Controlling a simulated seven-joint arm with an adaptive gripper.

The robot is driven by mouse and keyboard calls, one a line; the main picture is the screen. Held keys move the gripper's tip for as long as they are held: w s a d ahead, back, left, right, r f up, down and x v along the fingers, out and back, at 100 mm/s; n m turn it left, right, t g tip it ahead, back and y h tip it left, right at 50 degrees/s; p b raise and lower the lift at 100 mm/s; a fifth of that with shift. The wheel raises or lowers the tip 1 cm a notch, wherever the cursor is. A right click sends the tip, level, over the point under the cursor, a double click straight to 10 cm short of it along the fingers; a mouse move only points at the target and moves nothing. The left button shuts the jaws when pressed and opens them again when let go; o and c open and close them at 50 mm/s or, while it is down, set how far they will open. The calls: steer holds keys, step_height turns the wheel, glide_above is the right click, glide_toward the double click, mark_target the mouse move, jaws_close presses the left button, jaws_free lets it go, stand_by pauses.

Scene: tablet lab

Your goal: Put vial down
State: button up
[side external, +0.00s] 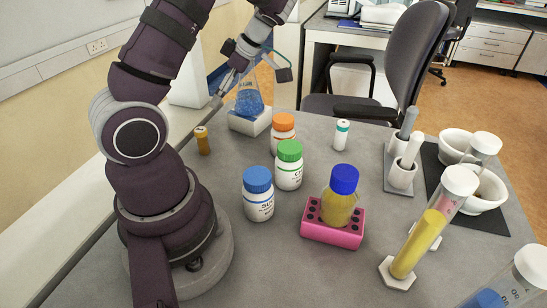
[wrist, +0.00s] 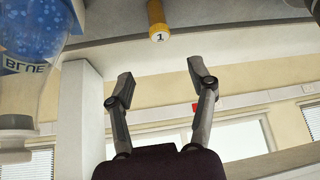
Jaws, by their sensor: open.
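A small orange-brown vial (side external: 203,140) stands upright on the grey table at the left, beside my arm. In the wrist view the vial (wrist: 158,22) shows at the top edge, its cap end marked "1" pointing down in the picture. My gripper (side external: 250,87) is raised above the table near the blue flask, apart from the vial. In the wrist view its two fingers (wrist: 160,78) are spread with nothing between them.
A flask with blue contents (side external: 248,102) sits on a white block close to my gripper; it also shows in the wrist view (wrist: 30,45). Blue-, green- and orange-capped bottles (side external: 289,166) stand mid-table. A pink rack (side external: 333,232) and measuring cylinders stand right.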

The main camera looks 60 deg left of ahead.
steer(key=d+r+m+t+h, duration=0.1)
steer(key=d+r+m+t, duration=0.2)
steer(key=d+m, duration=0.7)
steer(key=w+d+r+m+t+h, duration=0.1)
steer(key=d+r+m+t, duration=0.3)
steer(key=m, duration=1.5)
steer(key=d+t+h, duration=0.1)
steer(key=d+t, duration=0.3)
steer(key=d, duration=0.2)
steer(key=shift+d+r+h, duration=0.2)
steer(key=shift+d+h, duration=0.05)
steer(key=shift+h, duration=0.05)
steer(key=shift+w, duration=0.1)
